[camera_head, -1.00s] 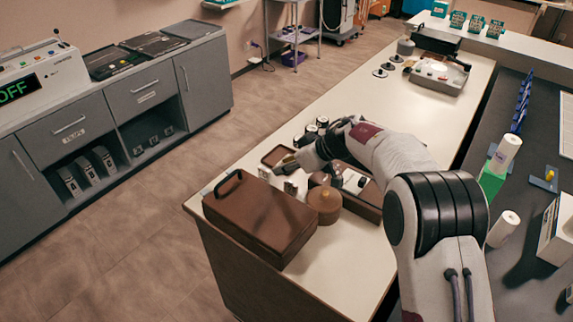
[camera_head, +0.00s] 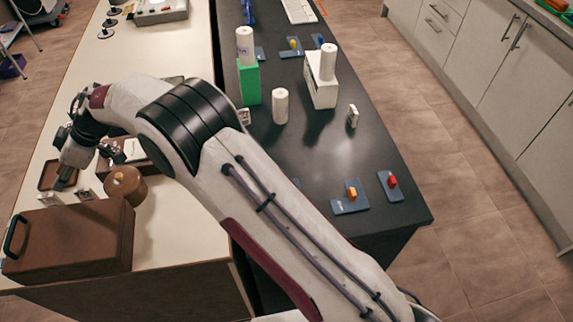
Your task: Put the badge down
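My gripper (camera_head: 64,183) is at the left, pointing down over the cream counter (camera_head: 180,215), behind the brown case (camera_head: 75,240). Its fingers are small and dark here, and I cannot tell if they are open or shut. I cannot make out a badge for certain. Small pale card-like pieces (camera_head: 86,194) stand just right of the fingertips, and another pale piece (camera_head: 50,199) is just left of them. Whether the gripper touches any of these is unclear. A brown tray (camera_head: 52,174) lies beside the gripper.
A round brown lidded pot (camera_head: 124,186) stands right of the gripper, close to the case. On the dark counter (camera_head: 330,160) are a green block (camera_head: 249,82), white rolls (camera_head: 280,106), a white box (camera_head: 320,85) and blue plates with coloured knobs (camera_head: 350,198). The dark counter's front middle is fairly clear.

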